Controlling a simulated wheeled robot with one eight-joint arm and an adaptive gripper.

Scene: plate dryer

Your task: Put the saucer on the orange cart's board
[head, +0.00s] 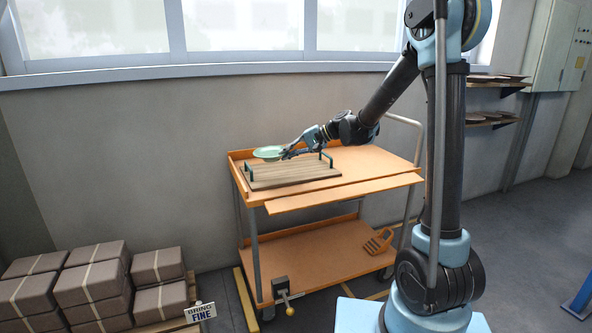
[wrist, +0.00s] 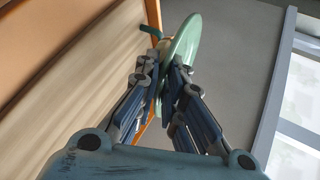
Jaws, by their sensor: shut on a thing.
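A pale green saucer (head: 270,153) is at the back left of the orange cart (head: 370,162), above the wooden board (head: 292,174) with its dark green handles. My gripper (head: 290,153) reaches in from the right and is shut on the saucer's near edge. In the wrist view the saucer (wrist: 183,48) stands between the two fingers (wrist: 163,72), seen nearly edge-on. The board (wrist: 75,90) fills the left of that view. A gap between saucer and board seems to show, but I cannot tell whether they touch.
An orange leaf (head: 345,193) extends along the cart's front. A lower shelf (head: 310,255) carries an orange slotted item (head: 379,241). Stacked brown boxes (head: 95,285) stand at the left. Wall shelves (head: 497,83) hang at the right, and the wall is close behind the cart.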

